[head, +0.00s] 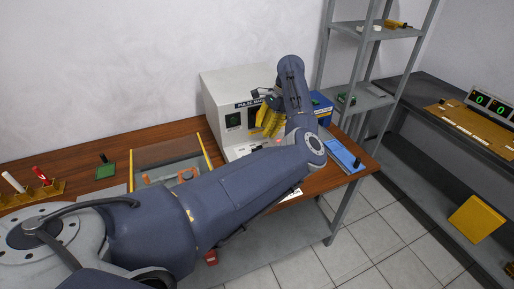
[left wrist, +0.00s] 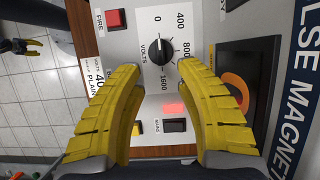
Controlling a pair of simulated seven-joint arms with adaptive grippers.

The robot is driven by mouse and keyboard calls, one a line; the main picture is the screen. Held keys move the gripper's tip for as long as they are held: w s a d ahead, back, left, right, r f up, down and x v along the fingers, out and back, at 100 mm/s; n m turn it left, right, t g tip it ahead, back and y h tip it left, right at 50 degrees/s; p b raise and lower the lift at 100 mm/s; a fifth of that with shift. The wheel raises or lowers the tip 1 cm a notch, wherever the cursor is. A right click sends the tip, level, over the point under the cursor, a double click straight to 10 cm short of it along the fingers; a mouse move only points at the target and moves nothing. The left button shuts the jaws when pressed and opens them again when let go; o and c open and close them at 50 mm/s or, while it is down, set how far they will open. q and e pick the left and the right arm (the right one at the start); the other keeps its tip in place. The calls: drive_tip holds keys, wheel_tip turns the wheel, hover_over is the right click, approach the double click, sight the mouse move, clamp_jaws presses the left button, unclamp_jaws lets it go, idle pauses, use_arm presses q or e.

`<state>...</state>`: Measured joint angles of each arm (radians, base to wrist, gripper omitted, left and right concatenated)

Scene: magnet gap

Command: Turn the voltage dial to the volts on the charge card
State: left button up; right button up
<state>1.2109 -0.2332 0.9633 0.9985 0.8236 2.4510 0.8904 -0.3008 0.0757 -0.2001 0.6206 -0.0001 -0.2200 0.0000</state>
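The voltage dial (left wrist: 161,47) is a black knob on the pulse magnet's panel, marked VOLTS with 0, 400, 800 and 1600 around it. Its white mark appears to point toward 0. My left gripper (left wrist: 161,78) is open, its yellow fingers on either side just short of the dial, not visibly touching it. It also shows in front of the machine in the head view (head: 268,122). The charge card (left wrist: 97,73) reads VOLTS, a number starting 40, and PLAIN; a finger hides part of it. My right gripper (left wrist: 33,48) seems to show small over the floor; its opening is unclear.
The machine (head: 225,92) stands on the wooden bench against the wall. A red FIRE button (left wrist: 114,19) is near the dial; a lit red lamp (left wrist: 173,108) and a black switch (left wrist: 175,125) lie between the fingers. A blue tray (head: 345,156) lies at the bench's right end.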

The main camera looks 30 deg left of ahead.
sight(257, 147)
use_arm(q)
drive_tip(key=x, duration=0.8)
drive_tip(key=shift+s+a+f, duration=0.1)
drive_tip(key=shift+f, duration=0.25)
drive_tip(key=shift+o, duration=0.3)
clamp_jaws()
